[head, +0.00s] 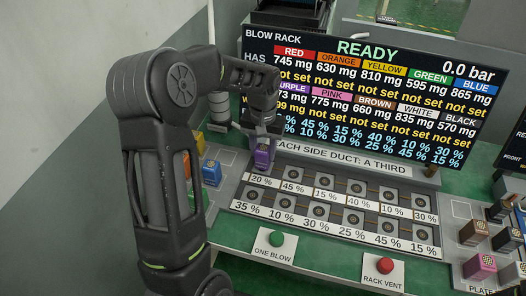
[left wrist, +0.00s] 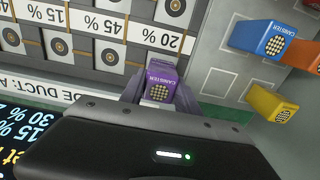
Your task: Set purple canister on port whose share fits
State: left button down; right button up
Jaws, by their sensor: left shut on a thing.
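My left gripper (head: 262,138) is shut on the purple canister (head: 263,155) and holds it at the upper left end of the port rack (head: 322,240), by the port labelled 20 %. The canister also shows between the fingers in the left wrist view (left wrist: 160,78). Whether it touches the rack cannot be told. The rack has two rows of round ports: 20, 45, 15, 40, 10, 30 % behind and 35, 10, 30, 25, 45, 15 % in front. The screen (head: 385,90) reads READY and 0.0 bar; my arm partly hides the purple entry. My right gripper is not in view.
A blue canister (head: 211,172) and others stand left of the rack, with a yellow one (left wrist: 272,102) near the gripper. Brown (head: 473,232), pink (head: 479,267) and dark canisters stand at right. A green button (head: 277,239) and a red button (head: 384,265) are in front.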

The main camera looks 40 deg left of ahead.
aim_at(263, 148)
pick_arm(q)
jog(key=shift+f, duration=0.45)
jog(key=shift+f, duration=0.15)
jog(key=c, duration=0.9)
grip_release()
notch_tip(263, 148, up, 12)
jog(key=shift+r+b, duration=0.15)
jog(key=shift+b, duration=0.2)
